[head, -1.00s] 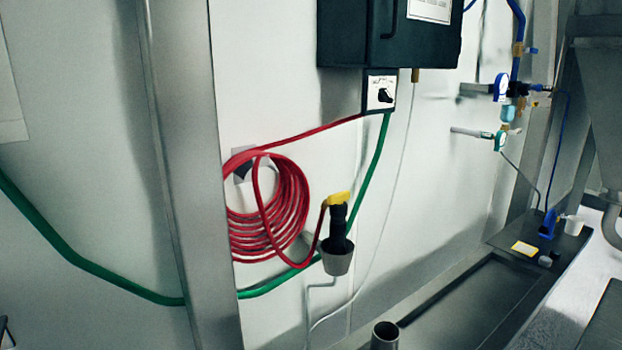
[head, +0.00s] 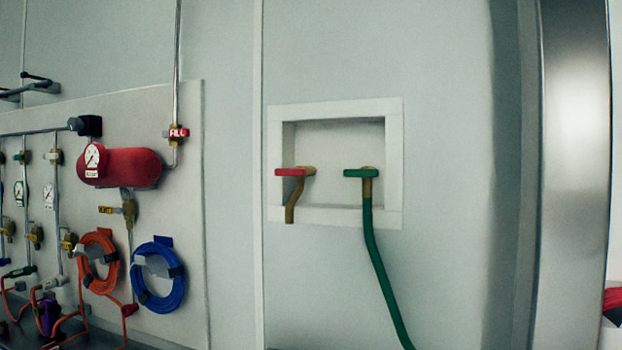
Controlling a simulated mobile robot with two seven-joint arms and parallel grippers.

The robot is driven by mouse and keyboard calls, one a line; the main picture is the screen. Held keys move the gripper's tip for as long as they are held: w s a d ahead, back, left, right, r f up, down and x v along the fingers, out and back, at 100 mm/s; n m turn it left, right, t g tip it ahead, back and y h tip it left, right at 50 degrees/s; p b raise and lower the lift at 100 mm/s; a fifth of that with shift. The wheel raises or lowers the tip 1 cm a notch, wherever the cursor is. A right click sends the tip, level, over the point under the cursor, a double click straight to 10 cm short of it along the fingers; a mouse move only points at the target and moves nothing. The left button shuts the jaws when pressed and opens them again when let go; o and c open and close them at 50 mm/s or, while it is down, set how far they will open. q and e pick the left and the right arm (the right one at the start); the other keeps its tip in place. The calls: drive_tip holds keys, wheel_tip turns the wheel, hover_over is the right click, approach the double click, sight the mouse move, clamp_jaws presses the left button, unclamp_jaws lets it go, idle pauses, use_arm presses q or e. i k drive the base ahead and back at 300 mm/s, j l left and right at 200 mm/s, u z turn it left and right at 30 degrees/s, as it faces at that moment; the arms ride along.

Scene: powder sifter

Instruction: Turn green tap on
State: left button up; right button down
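The green tap (head: 360,173) sits at the right side of a white-framed recess in the wall. Its green handle lies level, pointing left from a brass body. A green hose (head: 378,265) hangs from its outlet and runs down and to the right, out of the picture. A red-handled tap (head: 294,172) with a bare brass spout is to its left in the same recess. Neither of my grippers shows in the head view.
To the left is a panel with a red tank (head: 122,167), gauges and pipes. Orange (head: 99,262) and blue (head: 158,275) coiled hoses hang there. A metal post (head: 572,170) stands at the right. The wall around the recess is clear.

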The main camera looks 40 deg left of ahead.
sight(363, 172)
drive_tip(key=u, duration=1.05)
